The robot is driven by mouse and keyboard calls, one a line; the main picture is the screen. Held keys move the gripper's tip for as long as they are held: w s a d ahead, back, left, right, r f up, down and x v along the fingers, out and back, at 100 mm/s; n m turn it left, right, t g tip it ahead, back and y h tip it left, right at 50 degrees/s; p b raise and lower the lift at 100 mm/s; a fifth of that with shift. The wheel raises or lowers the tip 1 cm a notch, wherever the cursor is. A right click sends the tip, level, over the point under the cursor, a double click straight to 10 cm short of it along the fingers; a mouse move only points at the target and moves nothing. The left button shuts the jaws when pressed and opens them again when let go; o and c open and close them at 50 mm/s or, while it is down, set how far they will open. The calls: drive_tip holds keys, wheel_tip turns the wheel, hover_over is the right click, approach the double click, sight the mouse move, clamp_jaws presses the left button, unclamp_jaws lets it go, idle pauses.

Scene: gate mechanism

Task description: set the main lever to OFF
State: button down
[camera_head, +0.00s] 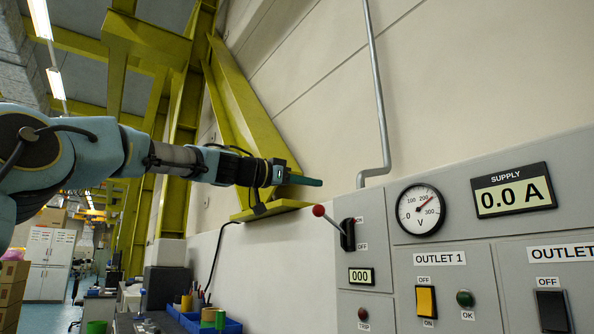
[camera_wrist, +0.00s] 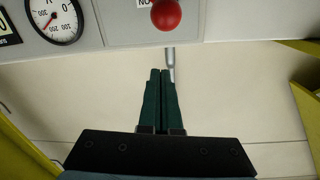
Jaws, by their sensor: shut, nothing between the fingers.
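The main lever has a red ball knob (camera_head: 319,211) on a thin rod coming out of a black slot (camera_head: 348,235) on the grey panel. The rod slopes up from the slot to the knob. An OFF label (camera_head: 363,246) is beside the slot's lower end; the label by its upper end is partly hidden. My gripper (camera_head: 320,182) is shut and empty, above the knob and apart from it. In the wrist view, the closed green fingers (camera_wrist: 160,72) point towards the red knob (camera_wrist: 166,14), with a gap between.
The panel carries a voltage gauge (camera_head: 420,210), a supply display (camera_head: 513,190) reading 0.0 A, a yellow outlet switch (camera_head: 426,301) and a black one (camera_head: 552,311). A grey conduit (camera_head: 384,130) runs up the wall. A yellow beam bracket (camera_head: 268,211) stands behind my gripper.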

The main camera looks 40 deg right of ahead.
sight(315, 208)
drive_tip(key=d+p, duration=0.1)
drive_tip(key=d, duration=0.2)
drive_tip(key=shift+s+p, duration=0.2)
drive_tip(key=shift+p, duration=0.2)
drive_tip(key=shift+w+a+f, duration=0.15)
drive_tip(key=shift+a+f, duration=0.05)
drive_tip(key=shift+f, duration=0.3)
drive_tip(key=shift+w+a+f, duration=0.15)
drive_tip(key=shift+a+f, duration=0.05)
drive_tip(key=shift+f, duration=0.25)
drive_tip(key=shift+w+a+f, duration=0.1)
drive_tip(key=shift+a+f, duration=0.15)
drive_tip(key=shift+f, duration=0.7)
drive_tip(key=b, duration=0.3)
drive_tip(key=shift+a+f+h+b, duration=0.2)
drive_tip(key=shift+f+h+b, duration=0.1)
drive_tip(key=shift+f, duration=0.05)
